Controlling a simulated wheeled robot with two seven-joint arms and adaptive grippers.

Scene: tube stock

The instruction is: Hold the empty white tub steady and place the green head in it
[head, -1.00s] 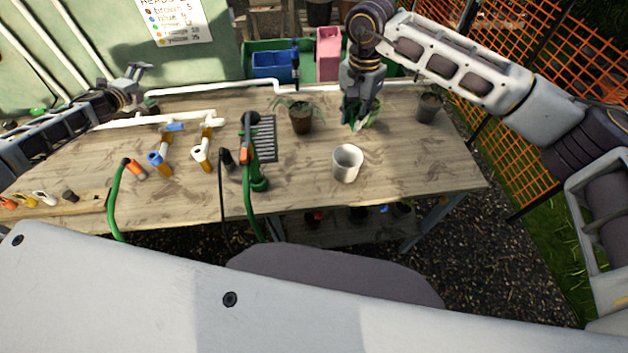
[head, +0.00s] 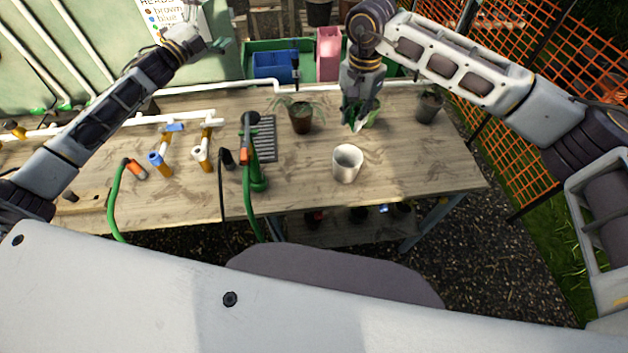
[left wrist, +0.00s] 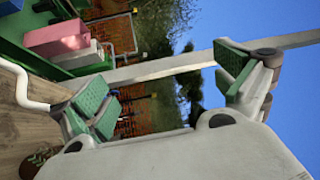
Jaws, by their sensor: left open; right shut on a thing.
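The white tub (head: 346,165) stands upright on the workbench, front of centre, and its visible inside looks empty. My right gripper (head: 358,122) is behind it, apart from it, low over the bench. It is shut on a green item (head: 373,112), mostly hidden by the fingers; I cannot tell whether this is the green head. My left gripper (head: 207,42) is raised over the back left of the bench, far from the tub. The left wrist view shows its green-padded fingers (left wrist: 170,92) spread wide with nothing between them.
Potted plants (head: 301,117) and (head: 429,106) stand on the bench (head: 300,180). A green hose stand (head: 258,178) and a black rack (head: 266,138) are left of the tub. Blue (head: 272,66) and pink (head: 329,52) bins are behind. The bench right of the tub is clear.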

